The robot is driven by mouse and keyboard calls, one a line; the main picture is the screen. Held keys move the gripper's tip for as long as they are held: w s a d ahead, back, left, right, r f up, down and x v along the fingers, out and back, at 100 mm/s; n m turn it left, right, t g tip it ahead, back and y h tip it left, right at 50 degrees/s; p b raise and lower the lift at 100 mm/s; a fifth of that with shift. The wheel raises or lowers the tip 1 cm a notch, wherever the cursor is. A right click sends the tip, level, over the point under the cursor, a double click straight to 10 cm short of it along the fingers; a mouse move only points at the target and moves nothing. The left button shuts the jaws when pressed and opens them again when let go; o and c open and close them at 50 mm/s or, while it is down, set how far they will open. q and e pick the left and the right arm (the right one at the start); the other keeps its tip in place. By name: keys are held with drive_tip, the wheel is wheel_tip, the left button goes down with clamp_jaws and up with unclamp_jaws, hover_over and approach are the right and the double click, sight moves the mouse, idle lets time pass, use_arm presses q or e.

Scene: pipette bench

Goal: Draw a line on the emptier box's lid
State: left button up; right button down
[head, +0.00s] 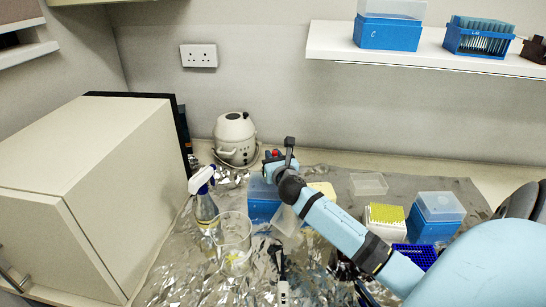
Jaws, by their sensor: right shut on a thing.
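My right gripper (280,168) is at the middle of the bench, above a blue box (264,205). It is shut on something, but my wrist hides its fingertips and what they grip. A translucent lid-like piece (287,219) shows tilted just below the wrist, by the blue box; I cannot tell whether it is held. Another blue box (432,229) with a translucent lid (441,205) stands at the right. How full each box is cannot be seen. No marker pen can be made out. My left gripper is out of view.
A white box with yellow tips (386,214), a blue rack (416,254) and a clear lid (368,184) are on the right. A spray bottle (204,202), beaker (234,242) and pipette (282,290) stand or lie left and front. A large cabinet (85,185) bounds the left.

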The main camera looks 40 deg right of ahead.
drive_tip(key=shift+s+d+p, duration=0.5)
drive_tip(key=shift+s+p, duration=0.1)
drive_tip(key=shift+p, duration=0.45)
idle(1.9)
drive_tip(key=shift+s+a, duration=0.1)
idle(0.5)
drive_tip(key=shift+w+a+f+p, duration=0.1)
drive_tip(key=shift+w+a+p, duration=0.35)
drive_tip(key=shift+p, duration=0.35)
idle(1.2)
idle(0.8)
drive_tip(key=shift+r+p, duration=0.35)
drive_tip(key=shift+p, duration=0.1)
idle(0.5)
drive_tip(key=shift+r+p, duration=2.25)
drive_tip(key=shift+r, duration=0.1)
